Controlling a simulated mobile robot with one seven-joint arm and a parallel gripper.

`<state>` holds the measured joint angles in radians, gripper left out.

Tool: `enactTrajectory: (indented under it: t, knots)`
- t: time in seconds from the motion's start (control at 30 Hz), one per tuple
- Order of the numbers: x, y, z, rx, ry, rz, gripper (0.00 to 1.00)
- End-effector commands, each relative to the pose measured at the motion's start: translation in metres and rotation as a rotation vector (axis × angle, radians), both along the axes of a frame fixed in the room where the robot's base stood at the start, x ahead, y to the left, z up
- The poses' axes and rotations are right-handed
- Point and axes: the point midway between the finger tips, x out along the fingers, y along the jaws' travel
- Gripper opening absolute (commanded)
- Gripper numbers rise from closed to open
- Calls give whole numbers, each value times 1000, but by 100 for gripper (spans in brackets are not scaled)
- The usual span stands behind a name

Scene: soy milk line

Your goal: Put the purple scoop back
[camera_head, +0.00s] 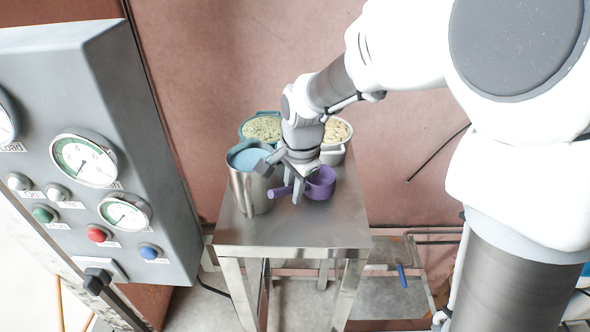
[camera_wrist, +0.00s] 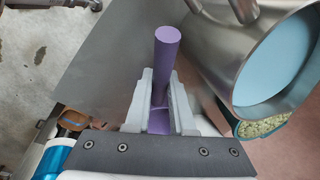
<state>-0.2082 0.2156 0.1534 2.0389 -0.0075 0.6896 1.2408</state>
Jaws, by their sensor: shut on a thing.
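The purple scoop (camera_head: 322,183) is at the steel table, its round bowl to the right and its handle pointing left. My gripper (camera_head: 296,192) is shut on the scoop's handle. In the wrist view the purple handle (camera_wrist: 166,55) runs between the two grey fingers of my gripper (camera_wrist: 162,78) and sticks out past them; the bowl is hidden there. I cannot tell whether the scoop touches the tabletop or hangs just above it.
A steel pitcher (camera_head: 241,187) with blue inside stands just left of the scoop. Behind are a teal pot (camera_head: 243,131) of greenish grains and a pale container (camera_head: 333,157) of beans. The table's (camera_head: 290,233) front is clear. A gauge panel (camera_head: 150,190) stands left.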

Motion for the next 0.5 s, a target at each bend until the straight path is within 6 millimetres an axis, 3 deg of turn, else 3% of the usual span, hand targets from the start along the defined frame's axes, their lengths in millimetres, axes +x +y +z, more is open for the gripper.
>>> enactTrajectory:
  t: [0.1, 0.47, 0.5]
  knots:
    - [0, 0, -10, 1, -1, 0, 0]
    - [0, 0, -15, 1, -2, 0, 0]
    - [0, 0, -14, 1, -2, -1, 27]
